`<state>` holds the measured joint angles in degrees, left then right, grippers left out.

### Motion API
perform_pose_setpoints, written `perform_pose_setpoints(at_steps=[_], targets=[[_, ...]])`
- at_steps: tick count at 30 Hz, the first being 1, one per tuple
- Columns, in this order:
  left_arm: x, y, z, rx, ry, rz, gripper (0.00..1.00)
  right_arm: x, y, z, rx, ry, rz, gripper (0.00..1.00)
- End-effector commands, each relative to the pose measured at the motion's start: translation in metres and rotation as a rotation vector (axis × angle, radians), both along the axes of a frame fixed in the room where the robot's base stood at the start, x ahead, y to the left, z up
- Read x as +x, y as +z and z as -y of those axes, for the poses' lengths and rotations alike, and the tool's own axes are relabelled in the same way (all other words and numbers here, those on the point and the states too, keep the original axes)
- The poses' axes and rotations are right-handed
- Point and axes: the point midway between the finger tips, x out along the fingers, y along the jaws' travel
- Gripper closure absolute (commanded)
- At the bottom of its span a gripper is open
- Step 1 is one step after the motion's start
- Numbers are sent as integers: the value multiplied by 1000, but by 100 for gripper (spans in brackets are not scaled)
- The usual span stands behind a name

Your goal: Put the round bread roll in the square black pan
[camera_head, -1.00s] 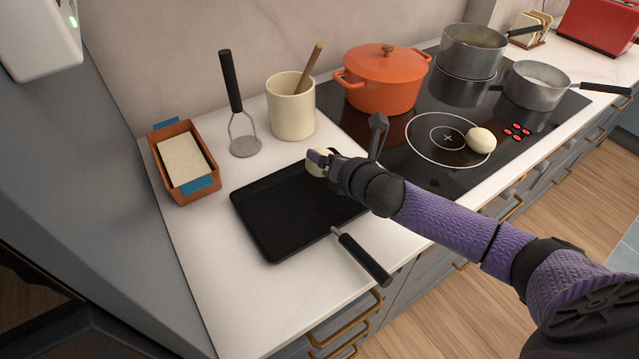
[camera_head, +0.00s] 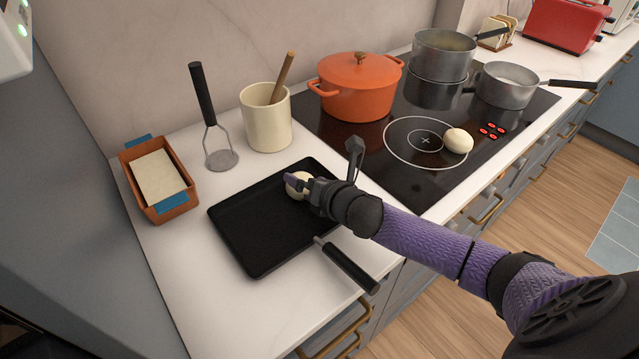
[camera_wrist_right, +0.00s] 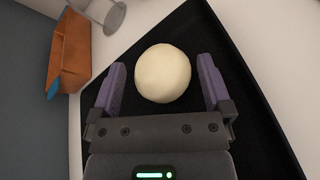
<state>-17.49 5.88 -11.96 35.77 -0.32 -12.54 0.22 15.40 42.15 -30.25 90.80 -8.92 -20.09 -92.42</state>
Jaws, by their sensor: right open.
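The round pale bread roll (camera_head: 298,185) appears to rest in the square black pan (camera_head: 254,228), towards its far right part. It also shows in the wrist view (camera_wrist_right: 163,73), with dark pan surface around it. My right gripper (camera_head: 304,187) is open, with its purple fingers on either side of the roll. In the wrist view a gap shows between the roll and each finger. The gripper hides part of the roll and the pan's right side in the head view. My left gripper is not in view.
The pan's handle (camera_head: 347,265) points towards the counter's front edge. A masher (camera_head: 220,160), a cream crock (camera_head: 266,118) and a terracotta loaf dish (camera_head: 187,201) stand behind and left. On the hob are an orange pot (camera_head: 357,92), grey pans and another pale round item (camera_head: 458,141).

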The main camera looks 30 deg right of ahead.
Motion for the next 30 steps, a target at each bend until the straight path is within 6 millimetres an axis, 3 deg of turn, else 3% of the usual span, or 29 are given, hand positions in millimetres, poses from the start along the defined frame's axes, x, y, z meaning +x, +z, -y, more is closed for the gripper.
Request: perform_pose_setpoints(at_steps=[15, 21, 30], targets=[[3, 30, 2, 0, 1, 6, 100, -95, 35, 10, 0, 1, -3, 0], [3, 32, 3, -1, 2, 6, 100, -109, 39, 11, -1, 1, -1, 0], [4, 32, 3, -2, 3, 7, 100, -110, 40, 12, -1, 1, 1, 0]])
